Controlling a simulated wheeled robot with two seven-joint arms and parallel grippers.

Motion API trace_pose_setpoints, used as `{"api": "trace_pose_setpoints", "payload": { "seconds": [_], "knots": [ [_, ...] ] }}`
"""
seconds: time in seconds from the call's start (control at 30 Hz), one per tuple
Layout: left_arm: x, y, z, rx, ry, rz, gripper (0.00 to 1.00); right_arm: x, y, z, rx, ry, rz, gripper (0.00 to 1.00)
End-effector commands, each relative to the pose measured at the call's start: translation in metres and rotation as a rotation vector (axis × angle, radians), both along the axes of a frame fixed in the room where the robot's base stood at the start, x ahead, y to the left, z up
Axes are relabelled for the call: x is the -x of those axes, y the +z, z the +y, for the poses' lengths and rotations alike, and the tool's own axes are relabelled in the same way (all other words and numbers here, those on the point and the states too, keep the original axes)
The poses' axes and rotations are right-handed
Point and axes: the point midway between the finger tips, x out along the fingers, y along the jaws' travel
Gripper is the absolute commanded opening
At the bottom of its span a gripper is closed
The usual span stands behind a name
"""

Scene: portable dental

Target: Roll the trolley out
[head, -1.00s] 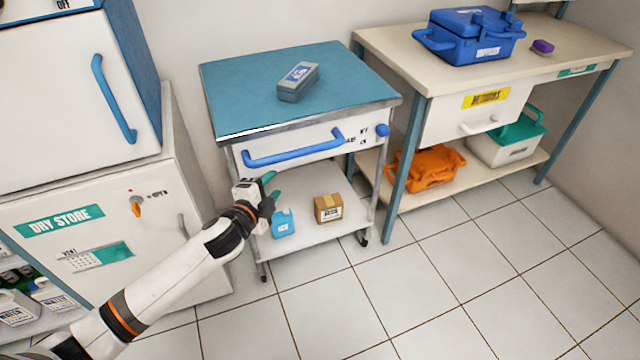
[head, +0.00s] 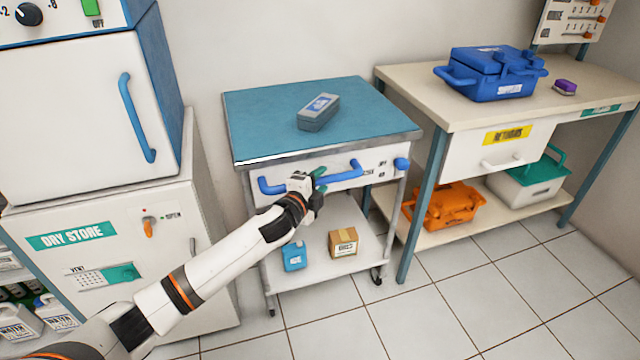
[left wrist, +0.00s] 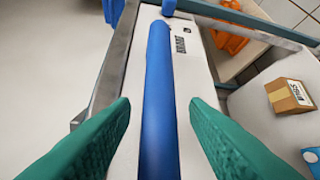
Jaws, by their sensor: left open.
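The trolley has a teal top (head: 270,115) and a white front with a long blue bar handle (head: 340,176). It stands on castors between the white cabinet and the bench. My left gripper (head: 318,183) is at the handle's middle in the head view. In the left wrist view the blue bar (left wrist: 160,90) runs between the two green fingers of my open left gripper (left wrist: 155,130), with a gap on both sides. The fingers hide part of the bar in the head view. A blue knob (head: 401,163) is right of the handle. My right gripper is not in view.
A grey-blue box (head: 318,112) lies on the trolley top. A blue bottle (head: 294,256) and a cardboard box (head: 343,242) stand on its lower shelf. The dry store cabinet (head: 100,270) is close on the left, the bench (head: 437,108) on the right. Tiled floor in front is clear.

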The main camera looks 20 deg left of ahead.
Motion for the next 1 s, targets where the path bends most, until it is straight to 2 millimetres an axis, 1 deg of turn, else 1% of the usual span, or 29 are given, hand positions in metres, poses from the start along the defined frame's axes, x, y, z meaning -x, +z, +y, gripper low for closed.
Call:
{"api": "trace_pose_setpoints", "payload": {
  "seconds": [0.1,0.33,0.37,0.5,0.6,1.0],
  "knots": [
    [-0.0043,-0.0009,-0.0013,0.0,-0.001,0.0,0.41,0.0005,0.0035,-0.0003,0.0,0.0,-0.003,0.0],
    [-0.0046,-0.0006,-0.0014,0.0,-0.001,0.0,0.41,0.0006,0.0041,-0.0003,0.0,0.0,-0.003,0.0],
    [-0.0046,-0.0006,-0.0014,0.0,-0.001,0.0,0.38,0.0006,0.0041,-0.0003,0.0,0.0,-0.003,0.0],
    [-0.0045,-0.0006,-0.0013,0.0,-0.001,0.0,0.15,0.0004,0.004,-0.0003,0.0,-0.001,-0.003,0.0],
    [-0.0044,-0.0007,-0.0012,0.0,-0.001,0.0,0.0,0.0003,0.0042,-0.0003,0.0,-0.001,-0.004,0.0],
    [-0.0026,-0.0007,-0.0025,0.001,-0.001,0.002,0.0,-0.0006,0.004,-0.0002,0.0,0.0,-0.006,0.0]
  ]
}}
